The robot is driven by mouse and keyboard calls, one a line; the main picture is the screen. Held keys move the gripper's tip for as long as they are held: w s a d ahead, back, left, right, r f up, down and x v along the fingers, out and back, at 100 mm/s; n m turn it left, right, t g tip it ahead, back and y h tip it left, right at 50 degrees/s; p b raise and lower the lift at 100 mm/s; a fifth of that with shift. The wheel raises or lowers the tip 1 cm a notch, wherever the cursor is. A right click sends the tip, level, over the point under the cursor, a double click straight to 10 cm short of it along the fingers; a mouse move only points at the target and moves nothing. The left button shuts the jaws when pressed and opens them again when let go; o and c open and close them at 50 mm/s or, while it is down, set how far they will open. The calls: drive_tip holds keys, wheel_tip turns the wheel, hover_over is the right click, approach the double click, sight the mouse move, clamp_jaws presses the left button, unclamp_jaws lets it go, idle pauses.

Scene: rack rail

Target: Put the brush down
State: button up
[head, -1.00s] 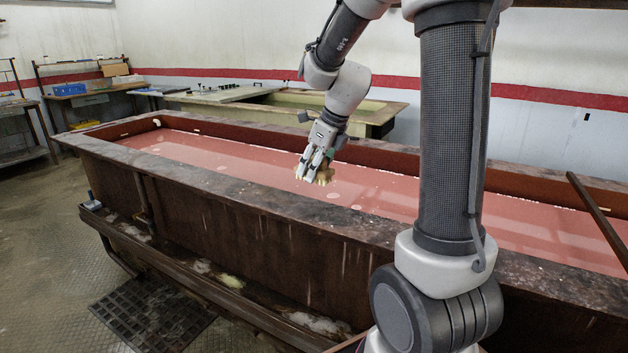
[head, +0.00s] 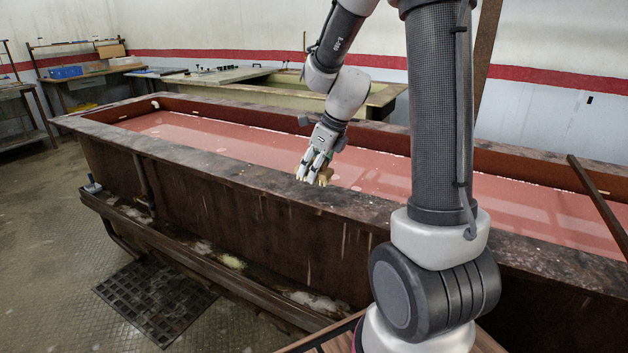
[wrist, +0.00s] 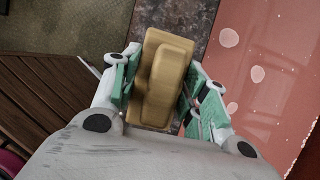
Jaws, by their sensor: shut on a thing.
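The brush (wrist: 165,78) shows as a tan, wooden-looking block between the fingers in the wrist view. My gripper (wrist: 160,92) is shut on it, with green pads on both sides. In the head view my gripper (head: 315,178) is over the near rim of the tank, and a small tan part of the brush (head: 324,177) shows at the fingertips. The brush's underside is hidden. I cannot tell whether it touches the rim.
The long rusty tank (head: 190,212) holds pink liquid (head: 230,152) beyond its flat dark rim (head: 365,203). A ledge (head: 180,262) runs along its near side. A dark bar (head: 597,205) leans across the tank at right. Brown slats (wrist: 55,92) show at left in the wrist view.

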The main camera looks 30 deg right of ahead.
drive_tip(key=shift+f, duration=1.9)
drive_tip(key=shift+f, duration=0.15)
drive_tip(key=o, duration=0.9)
